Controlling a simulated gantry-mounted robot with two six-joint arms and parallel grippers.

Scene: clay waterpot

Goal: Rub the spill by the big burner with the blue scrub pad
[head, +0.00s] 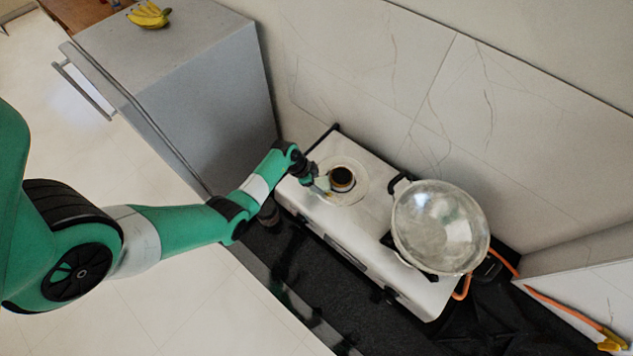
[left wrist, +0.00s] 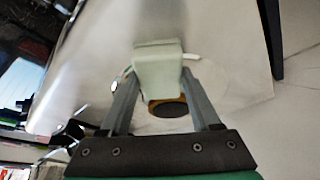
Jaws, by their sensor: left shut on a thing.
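My left gripper (head: 319,183) is over the left end of the white stove, close beside the round burner (head: 342,179) with its dark cap. It is shut on a pale, greenish-white block, the scrub pad (left wrist: 158,68), which sits between the two fingers in the left wrist view. The pad looks pale rather than clearly blue. Behind it, the burner's dark cap and brownish ring (left wrist: 168,107) show partly. I cannot make out the spill clearly; the pad and gripper cover part of the stove top there. My right gripper is not in view.
A large metal wok (head: 440,227) sits on the right side of the stove (head: 372,222). A grey fridge (head: 215,95) with bananas (head: 149,15) on top stands left of it. A tiled wall (head: 380,80) is close behind. An orange hose (head: 565,305) lies at right.

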